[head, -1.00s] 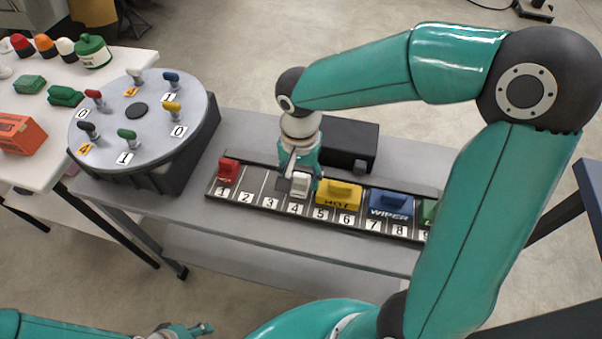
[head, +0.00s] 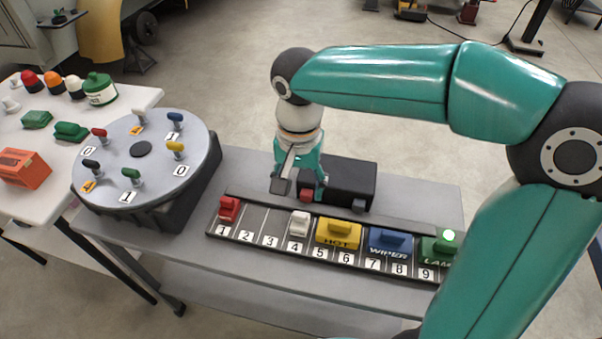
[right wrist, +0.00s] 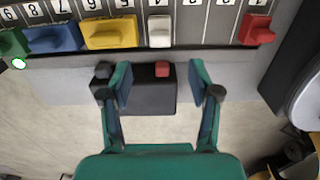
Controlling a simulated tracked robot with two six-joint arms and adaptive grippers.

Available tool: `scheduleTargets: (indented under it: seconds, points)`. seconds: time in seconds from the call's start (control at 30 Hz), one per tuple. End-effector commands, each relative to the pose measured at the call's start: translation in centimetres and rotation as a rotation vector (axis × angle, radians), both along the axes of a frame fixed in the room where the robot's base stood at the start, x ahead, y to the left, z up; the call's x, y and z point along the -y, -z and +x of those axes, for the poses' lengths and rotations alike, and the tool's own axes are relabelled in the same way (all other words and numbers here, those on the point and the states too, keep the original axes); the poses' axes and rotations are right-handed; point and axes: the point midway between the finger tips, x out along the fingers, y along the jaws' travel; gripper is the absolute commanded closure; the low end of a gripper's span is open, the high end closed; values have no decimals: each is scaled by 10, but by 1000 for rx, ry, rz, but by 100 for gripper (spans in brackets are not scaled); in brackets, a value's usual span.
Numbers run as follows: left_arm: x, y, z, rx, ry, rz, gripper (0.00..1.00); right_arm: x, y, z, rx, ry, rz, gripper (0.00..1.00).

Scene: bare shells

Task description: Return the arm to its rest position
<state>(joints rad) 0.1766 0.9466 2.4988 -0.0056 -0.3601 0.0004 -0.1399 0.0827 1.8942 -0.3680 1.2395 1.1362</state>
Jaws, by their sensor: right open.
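My right gripper (head: 300,188) is open and empty. It hangs behind the numbered rail (head: 262,240), near the black box (head: 345,180), and is apart from the white module (head: 299,223) at slot 4. In the right wrist view its two fingers (right wrist: 160,84) are spread, with a red button (right wrist: 162,69) on the black box seen between them. The rail also holds a red module (head: 229,208) at slot 1, a yellow HOT module (head: 338,233), a blue WIPER module (head: 390,241) and a green LAMP module (head: 436,250) with a lit green light. My left gripper is out of view.
A round grey dial table (head: 140,175) with coloured levers stands left of the rail. Floor behind the bench is open.

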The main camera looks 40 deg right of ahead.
Motion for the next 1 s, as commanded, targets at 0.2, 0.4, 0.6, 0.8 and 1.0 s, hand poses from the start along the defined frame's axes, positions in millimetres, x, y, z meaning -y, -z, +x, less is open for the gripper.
scheduleTargets:
  seconds: [0.2, 0.4, 0.6, 0.8, 1.0]
  points:
    - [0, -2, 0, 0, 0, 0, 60, 0, -18, 0, 1, 0, 1, 38]
    - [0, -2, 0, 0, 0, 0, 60, 0, -19, 0, -1, -1, 1, 38]
    - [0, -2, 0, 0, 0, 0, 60, 0, -19, 0, 0, 0, 0, 38]
    - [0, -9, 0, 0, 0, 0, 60, 0, -26, 0, 0, 0, 0, 38]
    - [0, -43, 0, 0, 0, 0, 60, 0, -60, 0, 0, 0, 0, 38]
